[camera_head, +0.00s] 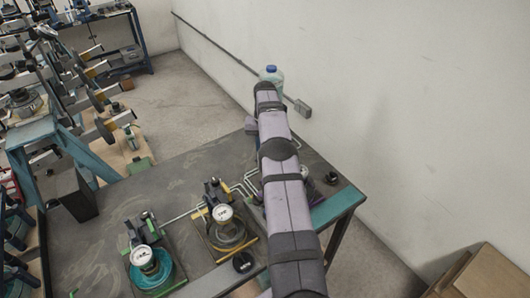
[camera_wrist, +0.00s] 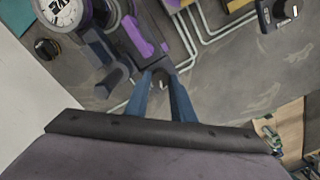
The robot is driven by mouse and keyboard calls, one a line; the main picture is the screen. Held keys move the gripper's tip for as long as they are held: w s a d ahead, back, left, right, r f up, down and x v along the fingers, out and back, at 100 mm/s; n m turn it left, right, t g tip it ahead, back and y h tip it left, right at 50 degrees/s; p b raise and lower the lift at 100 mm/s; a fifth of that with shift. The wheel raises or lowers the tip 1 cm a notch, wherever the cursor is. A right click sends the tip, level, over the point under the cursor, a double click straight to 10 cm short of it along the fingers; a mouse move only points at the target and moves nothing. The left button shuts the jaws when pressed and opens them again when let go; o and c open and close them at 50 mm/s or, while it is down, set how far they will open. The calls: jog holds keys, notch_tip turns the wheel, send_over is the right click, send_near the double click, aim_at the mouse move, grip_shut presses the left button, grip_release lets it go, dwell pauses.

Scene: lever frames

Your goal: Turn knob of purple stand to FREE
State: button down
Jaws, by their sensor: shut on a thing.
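The purple stand shows in the wrist view, with a round white gauge (camera_wrist: 62,12) and purple-and-black body parts (camera_wrist: 138,35). In the head view my arm hides most of it. My gripper (camera_wrist: 160,78) has its two blue-grey fingers shut on a small dark part at the near end of the stand's black arm. I cannot tell that part's full shape. A black round knob (camera_wrist: 47,48) sits left of the stand in the wrist view, apart from my fingers. It appears to be the knob (camera_head: 332,178) right of my arm in the head view. Its setting is unreadable.
A yellow-based stand (camera_head: 222,215) and a green-based stand (camera_head: 148,262) stand to the left on the grey table (camera_head: 185,180). Another black knob (camera_head: 243,262) lies near the front. Pale tubes (camera_wrist: 212,35) run along the tabletop. The wall (camera_head: 400,110) is to the right.

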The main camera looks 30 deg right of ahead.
jog(key=shift+n, duration=1.7)
jog(key=shift+r, duration=0.1)
jog(key=c, duration=1.5)
grip_release()
jog(key=shift+w+r+b, duration=0.1)
jog(key=shift+r+b, duration=0.35)
jog(key=shift+r, duration=0.2)
jog(key=shift+r+p, duration=1.35)
jog(key=shift+r, duration=1.65)
